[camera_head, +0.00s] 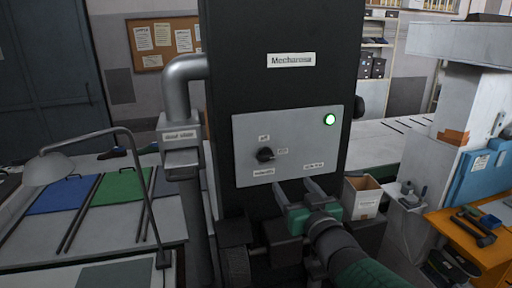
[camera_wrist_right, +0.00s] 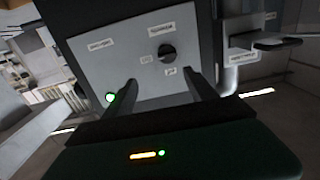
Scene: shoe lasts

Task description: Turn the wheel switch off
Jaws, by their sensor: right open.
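The wheel switch (camera_head: 265,155) is a round black knob on a light grey panel (camera_head: 300,120) of a tall black cabinet. Small labels sit around it, and a green lamp (camera_head: 330,119) glows at the panel's upper right. My right gripper (camera_head: 296,184) is in front of the panel's lower edge, below and right of the knob. It is open and empty. In the right wrist view, the knob (camera_wrist_right: 167,52) lies beyond the gap between the open fingers (camera_wrist_right: 168,88), apart from them. The green lamp (camera_wrist_right: 110,97) shows beside the left finger. My left gripper is out of view.
A grey pipe (camera_head: 183,100) with a labelled box runs along the cabinet's left side. A desk lamp (camera_head: 50,168) stands over a table with blue and green sheets at left. A white box (camera_head: 363,197) and an orange table (camera_head: 480,235) with tools are at right.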

